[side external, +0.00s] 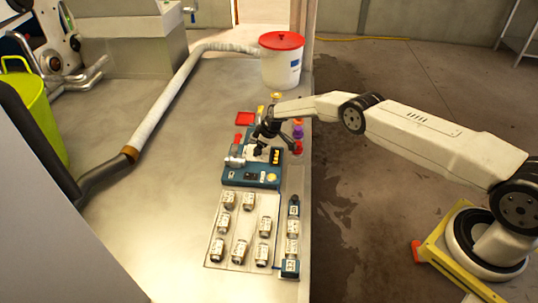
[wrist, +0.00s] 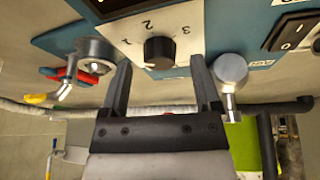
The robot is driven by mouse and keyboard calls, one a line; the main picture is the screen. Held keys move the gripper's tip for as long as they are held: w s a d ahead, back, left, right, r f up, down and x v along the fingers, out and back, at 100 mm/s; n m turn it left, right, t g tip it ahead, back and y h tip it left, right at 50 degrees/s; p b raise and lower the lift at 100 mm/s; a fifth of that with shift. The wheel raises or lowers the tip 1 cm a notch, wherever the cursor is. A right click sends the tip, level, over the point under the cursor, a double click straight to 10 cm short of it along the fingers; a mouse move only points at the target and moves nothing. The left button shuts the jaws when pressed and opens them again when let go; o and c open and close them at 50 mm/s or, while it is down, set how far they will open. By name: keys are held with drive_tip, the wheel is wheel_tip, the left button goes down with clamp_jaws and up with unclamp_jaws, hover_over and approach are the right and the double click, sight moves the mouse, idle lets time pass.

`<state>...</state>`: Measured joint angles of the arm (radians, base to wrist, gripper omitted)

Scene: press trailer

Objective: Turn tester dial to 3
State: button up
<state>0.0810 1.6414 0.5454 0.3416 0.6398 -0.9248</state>
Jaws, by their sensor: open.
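The tester (side external: 238,181) is a blue box on the bench, under my gripper (side external: 262,142) in the side view. In the wrist view its dial (wrist: 159,51) is a black round knob on a white plate (wrist: 184,16) with printed numbers, 2 and 3 among them. The dial's pointer mark is too dark to read. My gripper (wrist: 161,62) is open, and its two dark fingers appear on either side of the dial, apart from it. In the side view my gripper hides the dial.
A silver round-ended lever (wrist: 231,70) is close to the right finger. A rocker switch (wrist: 291,31) is farther right. A metal fitting (wrist: 92,50) sits left. Several small jars (side external: 229,200) stand on a tray in front of the tester. A white bucket with a red lid (side external: 281,62) stands behind.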

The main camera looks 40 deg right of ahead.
drive_tip(key=shift+w+a+f, duration=0.1)
drive_tip(key=shift+f, duration=0.45)
clamp_jaws()
drive_tip(key=shift+m, duration=0.6)
drive_tip(key=shift+a+m+t+h, duration=0.15)
drive_tip(key=shift+m+h, duration=0.45)
drive_tip(key=shift+m, duration=0.65)
drive_tip(key=shift+a+m+t+h, duration=0.15)
drive_tip(key=shift+m+h, duration=0.45)
drive_tip(key=shift+m, duration=0.65)
drive_tip(key=shift+m+h, duration=0.9)
drive_tip(key=shift+m, duration=1.6)
drive_tip(key=shift+m+g, duration=0.4)
